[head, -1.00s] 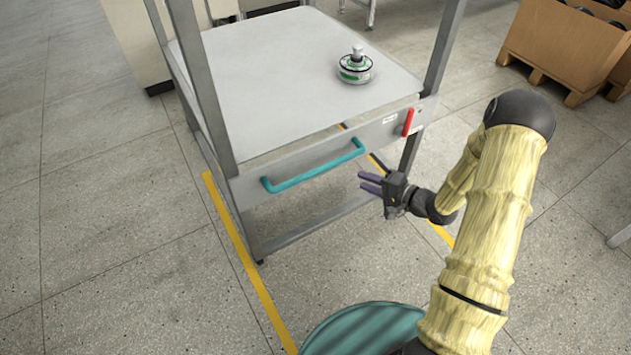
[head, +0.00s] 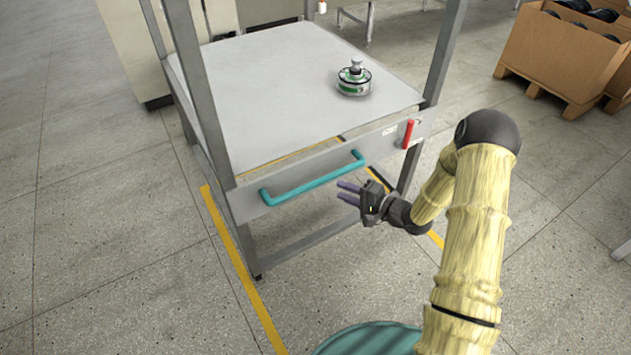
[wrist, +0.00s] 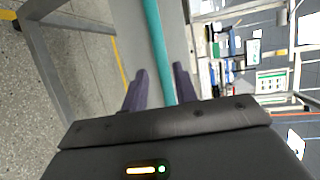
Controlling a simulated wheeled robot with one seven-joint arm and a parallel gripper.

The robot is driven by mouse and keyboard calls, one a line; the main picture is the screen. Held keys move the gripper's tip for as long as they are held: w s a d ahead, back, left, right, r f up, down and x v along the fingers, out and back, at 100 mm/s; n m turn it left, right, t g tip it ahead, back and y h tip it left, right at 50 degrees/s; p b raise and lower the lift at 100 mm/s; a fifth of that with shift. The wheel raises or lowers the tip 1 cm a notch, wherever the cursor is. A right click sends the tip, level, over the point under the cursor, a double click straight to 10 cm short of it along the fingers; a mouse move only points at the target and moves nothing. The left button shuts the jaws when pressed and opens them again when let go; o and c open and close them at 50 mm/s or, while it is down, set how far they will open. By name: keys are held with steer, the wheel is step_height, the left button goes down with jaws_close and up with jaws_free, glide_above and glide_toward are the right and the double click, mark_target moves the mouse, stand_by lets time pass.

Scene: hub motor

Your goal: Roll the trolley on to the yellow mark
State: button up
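The trolley (head: 270,85) is a grey metal frame with a flat top shelf and upright posts. A teal bar handle (head: 312,180) runs along its near side, with a red lever (head: 407,134) to the right of it. My gripper (head: 344,192) is open and empty, just in front of and below the right part of the handle. In the wrist view the handle (wrist: 156,45) lines up between the two open fingers (wrist: 160,86); I cannot tell how deep it sits. Yellow floor lines (head: 240,265) run along the left of the trolley and behind its right leg.
A hub motor (head: 354,79) with a green band stands on the trolley top. A cardboard box on a pallet (head: 560,55) stands at the back right. A pale cabinet (head: 135,50) is close behind the trolley's left. The floor on the left is clear.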

steer(key=b+x, duration=0.2)
steer(key=x, duration=0.9)
steer(key=shift+c, duration=0.2)
jaws_close()
